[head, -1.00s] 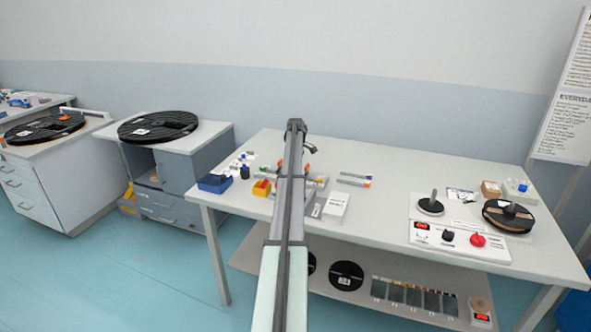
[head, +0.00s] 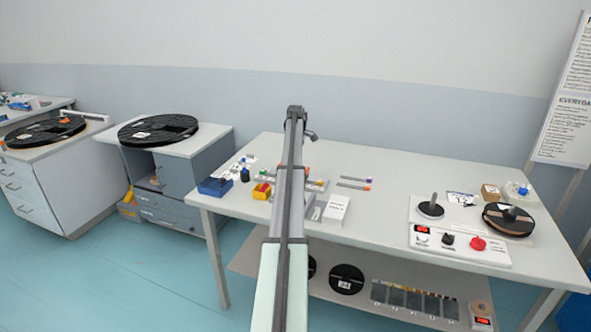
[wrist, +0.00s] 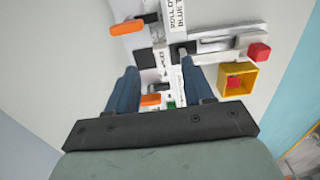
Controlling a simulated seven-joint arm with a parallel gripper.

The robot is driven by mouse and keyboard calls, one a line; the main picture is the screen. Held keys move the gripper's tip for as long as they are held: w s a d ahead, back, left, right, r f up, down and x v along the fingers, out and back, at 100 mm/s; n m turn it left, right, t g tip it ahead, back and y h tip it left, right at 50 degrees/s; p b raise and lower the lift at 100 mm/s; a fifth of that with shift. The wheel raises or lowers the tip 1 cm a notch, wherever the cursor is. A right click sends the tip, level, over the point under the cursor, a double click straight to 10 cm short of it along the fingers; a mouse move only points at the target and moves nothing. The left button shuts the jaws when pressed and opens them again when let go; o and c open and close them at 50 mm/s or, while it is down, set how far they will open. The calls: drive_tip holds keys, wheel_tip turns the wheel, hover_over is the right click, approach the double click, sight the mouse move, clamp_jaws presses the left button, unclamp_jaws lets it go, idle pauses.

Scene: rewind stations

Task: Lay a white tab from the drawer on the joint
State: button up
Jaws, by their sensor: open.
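My gripper (wrist: 160,68) is open in the wrist view, its two dark blue fingers apart with nothing visibly held between them. It is above the cluttered left part of the table (head: 400,180). A pale metal splicing fixture (wrist: 225,43) lies beyond the fingertips, to the upper right in the wrist view. White labelled strips and a small green piece (wrist: 171,103) show between the fingers. I cannot make out the joint, the drawer or a separate white tab for certain. In the head view my arm covers this spot and hides the gripper.
A yellow box with a red piece (wrist: 238,81) stands close to the right finger. Orange-ended pieces (wrist: 127,27) lie to the left.

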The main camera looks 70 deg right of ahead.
wheel_tip(320, 180, up, 7)
idle(0.3)
drive_tip(key=shift+f, duration=0.1)
idle(0.4)
